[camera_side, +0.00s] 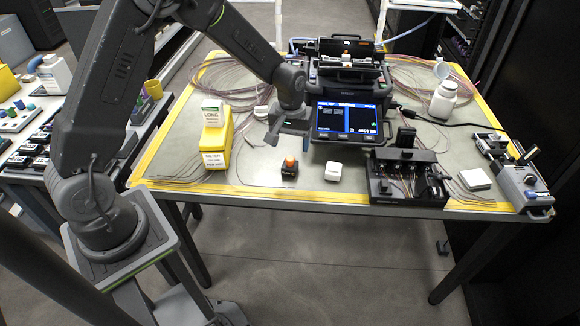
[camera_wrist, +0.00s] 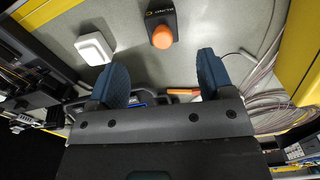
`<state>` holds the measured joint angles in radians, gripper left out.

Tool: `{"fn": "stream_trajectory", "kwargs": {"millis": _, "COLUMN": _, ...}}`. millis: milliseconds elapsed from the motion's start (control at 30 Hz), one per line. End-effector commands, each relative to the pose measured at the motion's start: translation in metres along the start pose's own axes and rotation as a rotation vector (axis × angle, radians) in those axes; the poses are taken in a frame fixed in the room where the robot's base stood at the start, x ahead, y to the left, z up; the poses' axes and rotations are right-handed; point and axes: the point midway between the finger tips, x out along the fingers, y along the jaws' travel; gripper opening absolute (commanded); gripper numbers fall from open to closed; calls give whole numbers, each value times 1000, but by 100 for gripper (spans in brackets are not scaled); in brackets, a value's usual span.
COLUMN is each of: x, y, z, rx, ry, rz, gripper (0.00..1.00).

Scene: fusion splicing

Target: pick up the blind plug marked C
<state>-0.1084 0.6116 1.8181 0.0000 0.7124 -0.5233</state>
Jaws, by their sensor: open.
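The blind plug (camera_side: 289,172) is a small black block with an orange knob on top. It stands on the grey table near its front edge. In the wrist view the plug (camera_wrist: 160,22) is at the top middle, with partly readable lettering that seems to say BLIND and C. My gripper (camera_side: 290,140) is above the table, just over and behind the plug in the side view. In the wrist view my gripper (camera_wrist: 162,70) has its two blue fingers spread apart with nothing between them. The plug lies beyond the fingertips, apart from them.
A small white box (camera_side: 333,171) sits right of the plug; it also shows in the wrist view (camera_wrist: 94,47). A yellow container (camera_side: 216,140) stands to the left. A splicer with a lit screen (camera_side: 346,120) is behind, and a black fixture (camera_side: 407,185) is to the right.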

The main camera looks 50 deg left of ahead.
Motion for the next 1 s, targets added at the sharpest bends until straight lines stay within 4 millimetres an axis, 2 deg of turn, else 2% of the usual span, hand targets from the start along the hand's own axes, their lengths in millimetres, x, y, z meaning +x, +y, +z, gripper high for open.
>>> {"fn": "stream_trajectory", "kwargs": {"millis": 33, "x": 11, "y": -1, "z": 1, "rx": 0, "ry": -5, "rz": -3, "gripper": 74}}
{"fn": "stream_trajectory", "kwargs": {"millis": 133, "x": 27, "y": 0, "z": 0, "rx": 1, "ry": -3, "rz": -2, "gripper": 74}}
{"fn": "stream_trajectory", "kwargs": {"millis": 400, "x": 47, "y": -1, "z": 0, "rx": 1, "ry": -1, "rz": -1, "gripper": 74}}
{"fn": "stream_trajectory", "kwargs": {"millis": 700, "x": 88, "y": -2, "z": -3, "rx": 1, "ry": -1, "rz": -1, "gripper": 74}}
{"fn": "stream_trajectory", "kwargs": {"millis": 1000, "x": 93, "y": -2, "z": -3, "rx": 2, "ry": 1, "rz": 1, "gripper": 74}}
